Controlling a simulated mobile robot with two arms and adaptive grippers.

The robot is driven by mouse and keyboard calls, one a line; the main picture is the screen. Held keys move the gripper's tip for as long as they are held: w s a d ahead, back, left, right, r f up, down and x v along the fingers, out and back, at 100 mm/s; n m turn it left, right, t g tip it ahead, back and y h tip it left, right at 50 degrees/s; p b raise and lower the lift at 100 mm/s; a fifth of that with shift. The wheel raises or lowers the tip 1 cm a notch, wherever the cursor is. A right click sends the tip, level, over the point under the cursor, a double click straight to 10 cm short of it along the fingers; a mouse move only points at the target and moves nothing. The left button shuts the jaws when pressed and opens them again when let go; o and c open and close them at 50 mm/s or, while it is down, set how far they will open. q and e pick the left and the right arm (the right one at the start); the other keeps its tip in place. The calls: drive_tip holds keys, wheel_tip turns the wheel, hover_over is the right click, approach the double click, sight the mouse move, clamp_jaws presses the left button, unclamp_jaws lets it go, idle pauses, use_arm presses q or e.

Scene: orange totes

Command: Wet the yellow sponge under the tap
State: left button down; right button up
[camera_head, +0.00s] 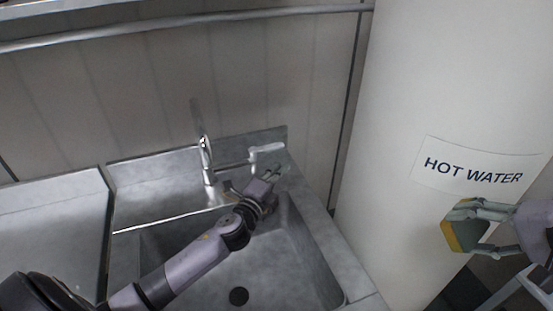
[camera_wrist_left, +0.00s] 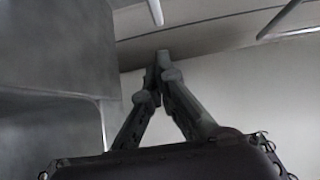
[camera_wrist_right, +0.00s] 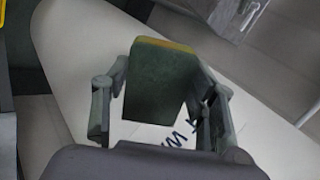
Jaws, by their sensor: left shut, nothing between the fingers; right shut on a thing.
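The sponge (camera_head: 462,237) has a yellow side and a dark green side. My right gripper (camera_head: 484,229) is shut on it, at the right of the head view, in front of the white cylinder. The sponge also shows between the fingers in the right wrist view (camera_wrist_right: 158,82), dark green face toward the camera. The chrome tap (camera_head: 206,158) stands at the back of the sink (camera_head: 290,262), with a lever handle (camera_head: 266,149) to its right. My left gripper (camera_head: 271,176) is shut and empty, just below the lever; its closed fingertips show in the left wrist view (camera_wrist_left: 161,62).
A large white cylinder (camera_head: 400,110) labelled "HOT WATER" (camera_head: 473,173) stands right of the sink. My left arm crosses over the basin, which has a dark drain (camera_head: 239,296). A metal counter (camera_head: 50,230) lies left of the sink.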

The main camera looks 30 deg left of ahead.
sight(266, 151)
use_arm(q)
drive_tip(key=w+a, duration=0.1)
drive_tip(key=w, duration=0.1)
drive_tip(key=w+a, duration=0.1)
drive_tip(key=shift+w+b, duration=0.3)
drive_tip(key=shift+w, duration=0.05)
drive_tip(key=shift+w+a, duration=0.45)
drive_tip(key=shift+a, duration=0.1)
drive_tip(key=shift+w+a+n+y, duration=0.25)
drive_tip(key=shift+w+n+y, duration=0.15)
drive_tip(key=shift+y, duration=0.2)
drive_tip(key=shift+r, duration=0.15)
drive_tip(key=shift+a, duration=0.1)
